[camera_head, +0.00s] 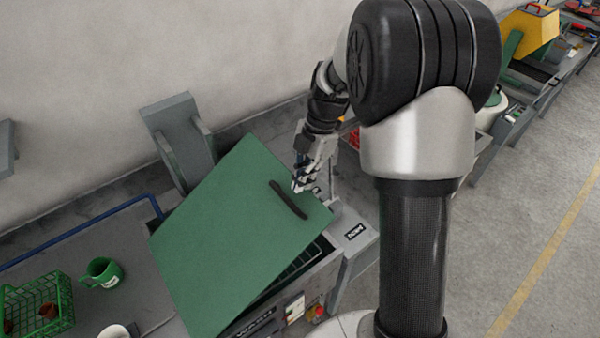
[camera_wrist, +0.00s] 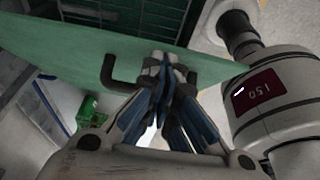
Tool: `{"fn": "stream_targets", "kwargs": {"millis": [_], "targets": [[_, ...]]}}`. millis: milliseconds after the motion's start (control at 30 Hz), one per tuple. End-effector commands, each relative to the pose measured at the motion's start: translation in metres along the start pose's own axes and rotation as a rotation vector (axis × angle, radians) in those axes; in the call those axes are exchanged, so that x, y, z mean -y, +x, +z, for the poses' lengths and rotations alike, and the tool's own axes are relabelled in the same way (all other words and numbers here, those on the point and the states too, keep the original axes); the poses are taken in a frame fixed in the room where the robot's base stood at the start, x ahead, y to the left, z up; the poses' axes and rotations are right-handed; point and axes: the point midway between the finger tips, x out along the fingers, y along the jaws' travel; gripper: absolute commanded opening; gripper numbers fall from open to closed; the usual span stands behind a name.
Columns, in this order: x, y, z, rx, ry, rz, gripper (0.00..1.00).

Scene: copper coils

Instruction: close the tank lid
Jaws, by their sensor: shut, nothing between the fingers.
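The green tank lid (camera_head: 225,235) stands tilted, partly open, over the grey wash tank (camera_head: 322,275). The dark opening under it shows along its right lower edge. A black bar handle (camera_head: 288,200) is fixed on the lid near its right edge. My gripper (camera_head: 304,187) is at the lid's upper right, close to the handle. In the wrist view the gripper (camera_wrist: 165,65) is shut and empty, its fingertips at the lid's surface (camera_wrist: 75,50) beside the black handle (camera_wrist: 115,75). I cannot tell whether the fingertips touch the lid.
A green mug (camera_head: 102,272), a white cup (camera_head: 114,331) and a green wire basket (camera_head: 40,305) stand on the bench left of the lid. A grey bracket (camera_head: 180,140) rises behind it. A red button (camera_head: 319,311) is on the tank's front. Open floor lies right.

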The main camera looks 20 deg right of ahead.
Motion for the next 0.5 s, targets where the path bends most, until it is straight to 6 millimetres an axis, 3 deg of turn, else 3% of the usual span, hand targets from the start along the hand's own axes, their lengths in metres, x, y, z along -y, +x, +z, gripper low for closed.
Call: {"fn": "stream_targets", "kwargs": {"millis": [367,500], "targets": [[0.0,0.002,0.002,0.0,0.0,0.0,0.0],[0.0,0.012,0.011,-0.001,0.002,0.0,0.0]]}}
